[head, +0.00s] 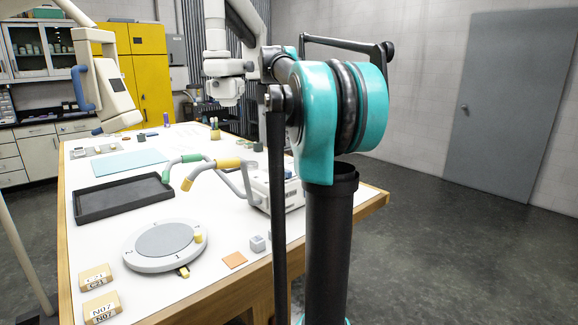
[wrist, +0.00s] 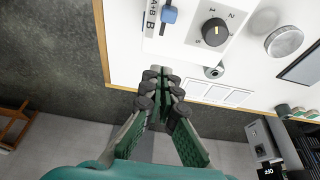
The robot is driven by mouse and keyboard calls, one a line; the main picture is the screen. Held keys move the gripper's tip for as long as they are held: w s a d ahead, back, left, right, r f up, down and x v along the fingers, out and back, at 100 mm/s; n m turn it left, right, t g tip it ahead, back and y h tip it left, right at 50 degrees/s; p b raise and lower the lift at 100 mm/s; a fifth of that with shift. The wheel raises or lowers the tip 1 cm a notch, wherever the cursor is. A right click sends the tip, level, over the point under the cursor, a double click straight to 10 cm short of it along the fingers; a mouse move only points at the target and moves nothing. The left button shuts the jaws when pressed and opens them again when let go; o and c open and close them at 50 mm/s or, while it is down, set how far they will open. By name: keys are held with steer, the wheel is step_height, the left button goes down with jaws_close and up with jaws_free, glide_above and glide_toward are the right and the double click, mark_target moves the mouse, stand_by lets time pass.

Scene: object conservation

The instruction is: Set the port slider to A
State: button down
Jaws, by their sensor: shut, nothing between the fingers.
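The port slider is a small blue knob (wrist: 169,14) on a white panel at the top of the wrist view.
A black rotary knob (wrist: 214,32) with numbers sits right of the slider, with a round metal disc (wrist: 284,42) farther right. On the table are a round dial (head: 140,252), a black tray (head: 95,207), label blocks (head: 96,277) and bent coloured handles (head: 200,163).

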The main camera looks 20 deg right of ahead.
mark_target(286, 174)
steer(key=x, duration=1)
steer(key=shift+d+f, duration=0.1)
steer(key=shift+f, duration=0.1)
steer(key=a, duration=0.1)
steer(key=s+a, duration=0.1)
steer(key=a, duration=0.1)
steer(key=shift+r, duration=0.2)
steer(key=shift+s+a, duration=0.15)
steer(key=shift+a, duration=0.35)
steer(key=shift+s+a, duration=0.35)
steer(key=shift+a, duration=0.45)
steer(key=shift+s+a, duration=0.3)
steer(key=shift+a, duration=0.55)
steer(key=shift+f, duration=0.1)
